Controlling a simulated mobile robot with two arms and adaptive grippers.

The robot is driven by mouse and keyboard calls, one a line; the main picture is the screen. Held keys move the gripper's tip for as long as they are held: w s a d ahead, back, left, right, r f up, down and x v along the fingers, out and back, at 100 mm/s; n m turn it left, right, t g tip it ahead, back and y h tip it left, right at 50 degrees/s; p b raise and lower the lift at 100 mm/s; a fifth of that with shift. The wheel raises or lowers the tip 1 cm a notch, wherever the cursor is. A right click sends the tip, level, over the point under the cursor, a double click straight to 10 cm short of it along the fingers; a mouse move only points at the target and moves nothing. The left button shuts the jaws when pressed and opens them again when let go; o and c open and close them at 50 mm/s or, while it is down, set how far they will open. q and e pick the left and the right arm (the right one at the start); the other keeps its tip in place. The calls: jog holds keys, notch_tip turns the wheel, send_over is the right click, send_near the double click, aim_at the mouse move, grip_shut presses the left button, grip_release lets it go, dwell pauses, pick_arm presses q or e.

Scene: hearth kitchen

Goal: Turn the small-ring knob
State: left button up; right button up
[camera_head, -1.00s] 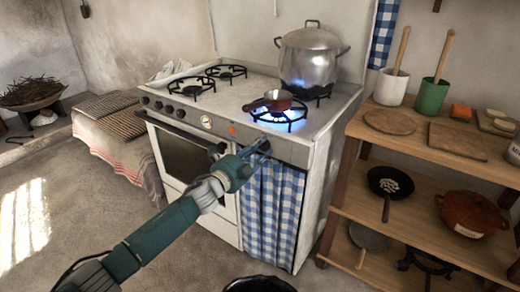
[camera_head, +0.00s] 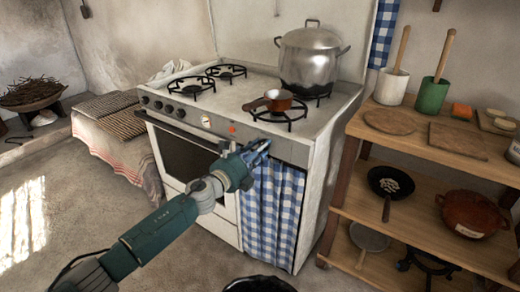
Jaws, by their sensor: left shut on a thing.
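The stove (camera_head: 185,150) stands in the middle, with a row of dark knobs (camera_head: 160,106) at the left of its front panel. My left gripper (camera_head: 262,148) is at the right part of the front panel, above the checked curtain. Its fingers are shut on a knob there, which the fingers hide. A small copper pot (camera_head: 279,101) with a wooden handle sits on the front right ring (camera_head: 276,116). No flame shows under it. My right gripper is out of view.
A large lidded steel pot (camera_head: 314,60) stands on the back right ring, with no flame visible. The two left rings (camera_head: 192,86) are empty. A wooden shelf (camera_head: 440,166) with pans and crocks stands close on the right.

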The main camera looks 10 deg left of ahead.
pick_arm(q)
jog(key=shift+s+d+f, duration=0.1)
jog(key=shift+f, duration=0.1)
dwell(0.4)
jog(key=o, duration=1.2)
jog(key=shift+c, duration=0.2)
jog(key=v, duration=1.2)
